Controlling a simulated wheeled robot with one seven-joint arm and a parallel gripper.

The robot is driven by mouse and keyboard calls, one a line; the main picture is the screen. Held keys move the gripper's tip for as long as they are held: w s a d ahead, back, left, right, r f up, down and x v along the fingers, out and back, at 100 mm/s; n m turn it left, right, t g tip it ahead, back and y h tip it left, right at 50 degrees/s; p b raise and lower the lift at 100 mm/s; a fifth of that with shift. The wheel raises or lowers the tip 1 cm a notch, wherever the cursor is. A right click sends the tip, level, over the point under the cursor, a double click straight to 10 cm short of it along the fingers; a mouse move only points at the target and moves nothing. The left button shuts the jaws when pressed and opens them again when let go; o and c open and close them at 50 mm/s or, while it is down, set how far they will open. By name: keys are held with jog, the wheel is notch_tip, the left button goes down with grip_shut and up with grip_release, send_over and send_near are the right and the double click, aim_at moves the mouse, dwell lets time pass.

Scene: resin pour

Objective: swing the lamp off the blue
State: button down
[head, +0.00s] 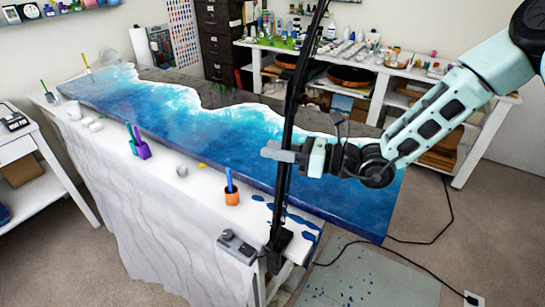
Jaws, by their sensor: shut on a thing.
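The lamp's black post (293,98) rises from a clamp at the near edge of the white-draped table and leaves the top of the picture. It leans slightly right. The lamp's head is out of view. My gripper (282,154) reaches in from the right and is shut on the post, roughly midway up its visible length. The blue resin surface (225,138) is a long slab with white wave-like bands and a dark grey far side. The post and my gripper cross in front of its near right part.
An orange cup (232,198), a purple cup (141,149) and a grey control box (237,247) stand along the table's near edge. A crowded white shelf (410,80) stands behind. A black cable (405,262) crosses the floor beside a stained mat (370,281).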

jog(key=shift+d+m+t, duration=0.25)
jog(key=shift+m+t, duration=0.15)
jog(key=shift+t, duration=0.2)
jog(key=shift+h, duration=0.3)
jog(key=c, duration=1)
grip_release()
jog(key=b+v, duration=0.5)
jog(key=v, duration=1.2)
jog(key=shift+s+d, duration=0.15)
jog(key=shift+s, duration=0.1)
jog(key=shift+f, duration=0.15)
